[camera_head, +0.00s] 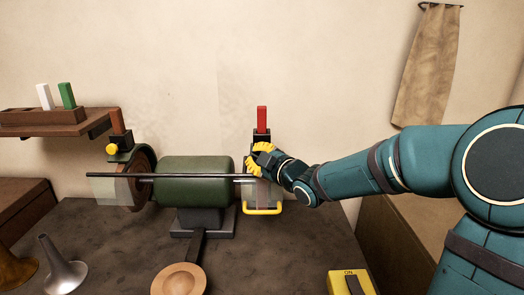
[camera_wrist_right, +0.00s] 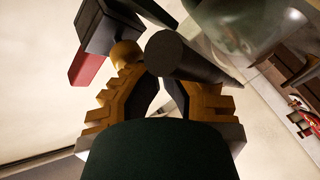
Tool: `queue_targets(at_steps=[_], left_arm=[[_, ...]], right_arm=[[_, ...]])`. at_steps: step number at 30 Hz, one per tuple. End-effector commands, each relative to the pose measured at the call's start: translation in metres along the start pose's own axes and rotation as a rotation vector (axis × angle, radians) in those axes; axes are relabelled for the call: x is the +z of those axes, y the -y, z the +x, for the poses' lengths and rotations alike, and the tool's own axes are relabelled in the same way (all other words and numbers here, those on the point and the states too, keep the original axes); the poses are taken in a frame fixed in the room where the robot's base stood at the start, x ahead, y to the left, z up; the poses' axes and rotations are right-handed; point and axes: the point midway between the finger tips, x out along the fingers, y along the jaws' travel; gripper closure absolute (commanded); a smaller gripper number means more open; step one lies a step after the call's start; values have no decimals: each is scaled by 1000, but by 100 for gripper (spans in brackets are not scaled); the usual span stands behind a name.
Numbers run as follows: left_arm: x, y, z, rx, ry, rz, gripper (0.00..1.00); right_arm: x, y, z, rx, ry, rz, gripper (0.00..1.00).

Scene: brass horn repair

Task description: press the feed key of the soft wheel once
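The polishing machine has a green motor (camera_head: 195,181) on the bench. Its brown left wheel (camera_head: 143,165) stands behind a clear guard. Above that wheel is a dark box with a round yellow key (camera_head: 112,149). At the right end is a black box (camera_head: 261,137) with a red block (camera_head: 262,119) on top. My right gripper (camera_head: 256,158) is in front of that end and hides most of the wheel there. In the wrist view its fingertips (camera_wrist_right: 162,76) appear together, beside a rounded yellow knob (camera_wrist_right: 126,53); contact is unclear. My left gripper is out of view.
A dark horizontal bar (camera_head: 164,177) crosses in front of the motor. A yellow guard handle (camera_head: 262,211) sits below my gripper. A wooden disc pedal (camera_head: 180,279), a yellow switch box (camera_head: 341,283) and a grey horn bell (camera_head: 63,270) are nearer. A shelf (camera_head: 60,129) is at left.

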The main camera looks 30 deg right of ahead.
Motion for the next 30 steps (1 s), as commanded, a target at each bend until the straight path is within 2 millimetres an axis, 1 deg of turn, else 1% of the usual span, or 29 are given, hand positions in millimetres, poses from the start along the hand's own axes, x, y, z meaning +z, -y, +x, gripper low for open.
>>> queue_targets(at_steps=[10,21,30], left_arm=[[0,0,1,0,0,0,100],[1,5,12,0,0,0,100],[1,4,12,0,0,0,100]], right_arm=[[0,1,-1,1,1,1,100],[-7,8,-15,2,0,1,100],[-8,9,-16,0,0,1,100]])
